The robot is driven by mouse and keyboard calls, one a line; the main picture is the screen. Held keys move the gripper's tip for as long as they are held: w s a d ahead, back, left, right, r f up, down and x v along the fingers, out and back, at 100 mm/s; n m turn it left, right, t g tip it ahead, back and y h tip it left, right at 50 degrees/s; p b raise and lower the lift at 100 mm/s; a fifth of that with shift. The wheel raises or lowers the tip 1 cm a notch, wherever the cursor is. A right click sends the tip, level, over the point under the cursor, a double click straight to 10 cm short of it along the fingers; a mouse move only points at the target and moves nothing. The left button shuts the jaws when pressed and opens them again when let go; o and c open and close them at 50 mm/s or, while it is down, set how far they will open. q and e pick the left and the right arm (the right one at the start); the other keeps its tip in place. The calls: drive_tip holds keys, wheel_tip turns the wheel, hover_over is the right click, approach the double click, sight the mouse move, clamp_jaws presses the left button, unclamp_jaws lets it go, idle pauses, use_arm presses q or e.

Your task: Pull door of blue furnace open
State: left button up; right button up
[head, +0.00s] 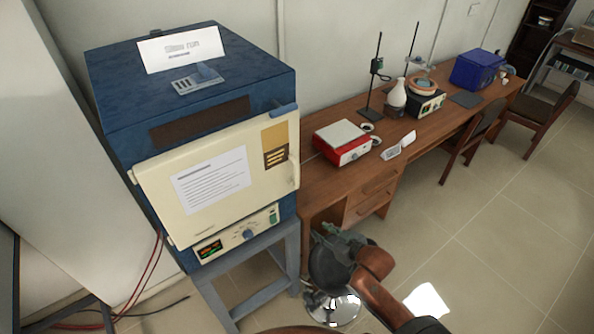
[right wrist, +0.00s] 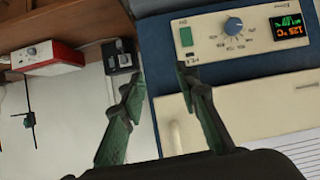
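The blue furnace (head: 110,95) stands at the left on a grey-blue stand. Its cream door (head: 215,200) looks shut, with a pale upright handle (head: 294,172) at its right edge. My right gripper (head: 326,232) is below and to the right of the handle, apart from it in the head view. In the right wrist view, the gripper (right wrist: 157,84) is open and empty. The handle (right wrist: 175,135) shows between its fingers, nearer the right one; depth and contact are unclear. The door (right wrist: 260,108) lies at the right there. My left gripper is not in view.
The furnace control panel (head: 235,236) is below the door. A wooden desk (head: 335,188) stands to the right, with a red-and-white device (head: 342,142) at its near end. A grey stand (head: 250,252) supports the furnace. Floor (head: 490,225) is open at the right.

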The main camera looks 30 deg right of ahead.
drive_tip(key=w+d+r+n+t+y, duration=0.1)
drive_tip(key=w+r+t+y, duration=0.2)
drive_tip(key=r, duration=0.5)
drive_tip(key=w+r+n+t+y, duration=0.1)
drive_tip(key=w+r+t, duration=0.1)
drive_tip(key=w+r, duration=0.45)
use_arm(q)
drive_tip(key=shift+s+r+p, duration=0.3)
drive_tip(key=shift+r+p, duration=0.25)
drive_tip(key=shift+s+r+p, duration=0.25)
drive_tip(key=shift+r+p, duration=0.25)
drive_tip(key=shift+p, duration=0.05)
use_arm(e)
wheel_tip(320, 180, up, 2)
hover_over(297, 186)
drive_tip(key=shift+w+d+r, duration=0.1)
drive_tip(key=shift+w+d, duration=0.1)
drive_tip(key=shift+w, duration=0.15)
drive_tip(key=shift+c, duration=0.5)
clamp_jaws()
